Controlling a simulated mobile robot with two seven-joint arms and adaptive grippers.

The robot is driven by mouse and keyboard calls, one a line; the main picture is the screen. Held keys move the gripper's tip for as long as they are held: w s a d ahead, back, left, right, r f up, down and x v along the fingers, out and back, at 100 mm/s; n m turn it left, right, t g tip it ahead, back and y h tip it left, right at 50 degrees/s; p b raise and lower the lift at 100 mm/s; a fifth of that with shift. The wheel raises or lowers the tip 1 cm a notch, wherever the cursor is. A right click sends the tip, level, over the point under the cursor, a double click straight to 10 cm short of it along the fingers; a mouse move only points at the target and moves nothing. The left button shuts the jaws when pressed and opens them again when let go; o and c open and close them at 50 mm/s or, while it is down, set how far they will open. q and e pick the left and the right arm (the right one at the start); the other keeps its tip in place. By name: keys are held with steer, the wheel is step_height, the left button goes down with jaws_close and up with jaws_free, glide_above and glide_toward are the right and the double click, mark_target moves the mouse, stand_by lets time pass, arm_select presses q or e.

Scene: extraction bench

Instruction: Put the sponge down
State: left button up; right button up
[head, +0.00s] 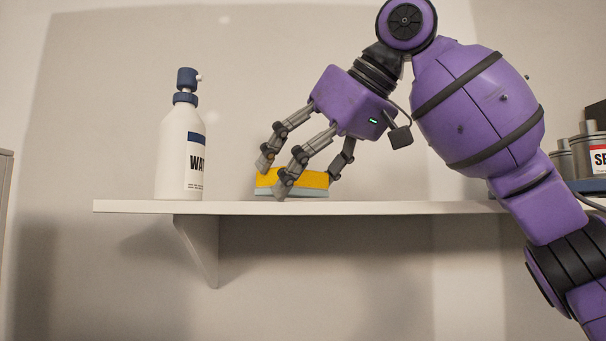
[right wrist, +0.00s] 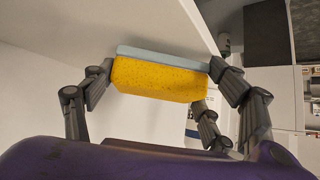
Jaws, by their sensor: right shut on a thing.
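The sponge (head: 312,180) is yellow with a pale blue-grey layer underneath. In the head view it is at the white shelf (head: 400,207), low over its top near the front edge; I cannot tell for certain whether it touches. My right gripper (head: 300,180) comes down from the upper right with its fingers around the sponge and is shut on it. The right wrist view shows the sponge (right wrist: 158,78) between the dark fingers, its pale layer facing the shelf surface (right wrist: 130,22). The fingers hide parts of the sponge's sides. My left gripper is not in view.
Grey containers (head: 590,150), one with a red and white label, stand at the far right behind my arm. The shelf between bottle and sponge is clear.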

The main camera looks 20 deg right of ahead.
steer(key=o, duration=1.1)
steer(key=shift+w+f, duration=0.2)
steer(key=shift+f, duration=0.5)
steer(key=shift+r, duration=0.15)
steer(key=shift+s+d, duration=0.1)
steer(key=shift+r, duration=0.15)
steer(key=shift+r, duration=0.55)
steer(key=v, duration=1.2)
steer(key=shift+r, duration=0.2)
